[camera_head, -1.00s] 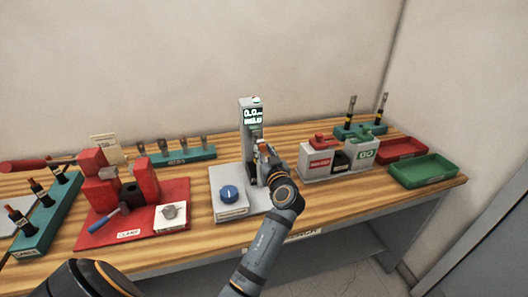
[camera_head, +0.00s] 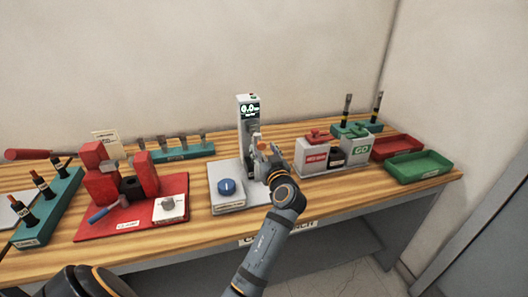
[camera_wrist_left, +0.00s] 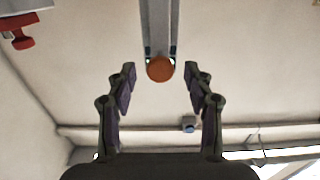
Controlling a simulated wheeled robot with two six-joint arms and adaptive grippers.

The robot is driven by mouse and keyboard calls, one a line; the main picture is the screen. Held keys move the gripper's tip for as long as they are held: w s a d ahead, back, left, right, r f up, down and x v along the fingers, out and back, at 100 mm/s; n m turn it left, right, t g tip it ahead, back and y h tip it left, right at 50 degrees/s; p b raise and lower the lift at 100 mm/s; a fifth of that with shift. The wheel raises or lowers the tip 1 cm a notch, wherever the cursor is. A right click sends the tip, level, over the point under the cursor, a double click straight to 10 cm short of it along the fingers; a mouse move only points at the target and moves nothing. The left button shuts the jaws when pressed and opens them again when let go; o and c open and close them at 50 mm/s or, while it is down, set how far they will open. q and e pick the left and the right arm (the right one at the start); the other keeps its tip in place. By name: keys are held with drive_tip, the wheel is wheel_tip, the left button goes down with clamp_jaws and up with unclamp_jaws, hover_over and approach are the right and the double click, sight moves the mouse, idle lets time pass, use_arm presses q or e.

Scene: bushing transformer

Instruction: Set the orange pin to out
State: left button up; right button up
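The orange pin shows in the left wrist view as a round orange end (camera_wrist_left: 160,68) at the tip of a grey post (camera_wrist_left: 160,25). My left gripper (camera_wrist_left: 158,75) is open there, with one finger on each side of the orange end and a visible gap on both sides. In the head view the left gripper (camera_head: 263,151) is at the front of the grey gauge station (camera_head: 249,133), and hides part of it. A small patch of orange shows there, but I cannot tell whether it is the pin. The right gripper is not in view.
The station's base carries a blue knob (camera_head: 230,187). A red clamp fixture (camera_head: 147,175) stands on the left. Grey red-lidded and green-lidded boxes (camera_head: 313,156) stand close on the right. Red (camera_head: 397,147) and green (camera_head: 418,166) trays lie farther right.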

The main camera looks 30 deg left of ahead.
use_arm(q)
drive_tip(key=shift+a+r, duration=0.1)
drive_tip(key=shift+r, duration=0.2)
wheel_tip(320, 180, up, 9)
drive_tip(key=shift+r, duration=0.2)
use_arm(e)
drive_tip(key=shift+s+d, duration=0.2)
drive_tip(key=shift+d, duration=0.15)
